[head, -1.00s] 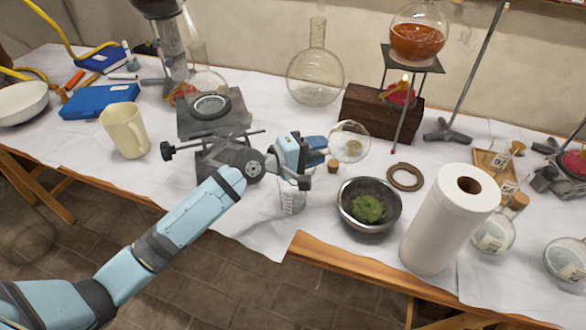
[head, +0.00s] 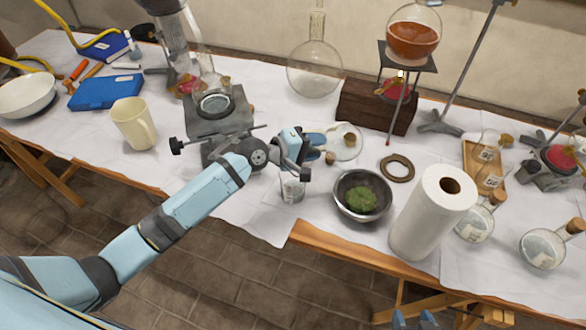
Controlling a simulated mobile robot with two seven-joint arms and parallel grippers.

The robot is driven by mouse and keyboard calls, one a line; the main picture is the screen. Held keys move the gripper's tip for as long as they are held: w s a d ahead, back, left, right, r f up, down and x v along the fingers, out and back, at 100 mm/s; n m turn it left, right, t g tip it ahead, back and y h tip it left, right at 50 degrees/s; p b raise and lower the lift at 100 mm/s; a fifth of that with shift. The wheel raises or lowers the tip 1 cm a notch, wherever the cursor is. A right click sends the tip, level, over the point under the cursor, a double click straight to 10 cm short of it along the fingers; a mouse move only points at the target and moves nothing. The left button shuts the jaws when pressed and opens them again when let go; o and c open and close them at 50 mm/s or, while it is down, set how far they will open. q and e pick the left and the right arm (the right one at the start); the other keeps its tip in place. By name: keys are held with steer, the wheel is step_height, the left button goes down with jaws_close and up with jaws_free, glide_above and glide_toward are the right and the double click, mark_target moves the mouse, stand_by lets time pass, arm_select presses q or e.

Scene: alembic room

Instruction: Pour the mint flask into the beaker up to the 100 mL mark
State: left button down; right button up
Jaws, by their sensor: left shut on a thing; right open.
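My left gripper (head: 308,146) is shut on a clear round glass flask, hiding its neck. The flask's round body (head: 346,152) sticks out to the right of the fingers, so it looks tilted well over. No mint colour can be made out in it. A small clear beaker (head: 292,190) with white markings stands on the table just below the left gripper, partly hidden by it. Its fill level is too small to read. My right gripper (head: 414,319) shows at the bottom edge, open and empty, in front of the table and far from the beaker.
A cork (head: 330,158) lies near the flask. A metal bowl with green matter (head: 342,204), a brown ring (head: 397,168) and a paper towel roll (head: 428,215) stand to the right.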

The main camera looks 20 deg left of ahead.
arm_select(q)
steer(key=shift+w+r+y+p, duration=0.1)
steer(key=shift+r+y+p, duration=0.2)
steer(key=shift+p, duration=1.3)
steer(key=g+p, duration=0.1)
steer(key=p, duration=0.1)
steer(key=shift+d+y+p, duration=0.15)
steer(key=shift+y+p, duration=0.15)
steer(key=shift+p, duration=0.1)
steer(key=shift+w+p, duration=0.1)
steer(key=shift+p, duration=0.7)
steer(key=shift+f+p, duration=0.15)
steer(key=shift+p, duration=0.15)
steer(key=shift+g+y+p, duration=0.3)
steer(key=shift+p, duration=0.15)
steer(key=shift+d+y+p, duration=0.1)
steer(key=shift+y+p, duration=0.2)
steer(key=shift+p, duration=0.85)
steer(key=g+p, duration=0.1)
steer(key=p, duration=0.2)
steer(key=shift+w+d+y, duration=0.1)
steer(key=shift+y, duration=0.2)
steer(key=shift+p, duration=0.45)
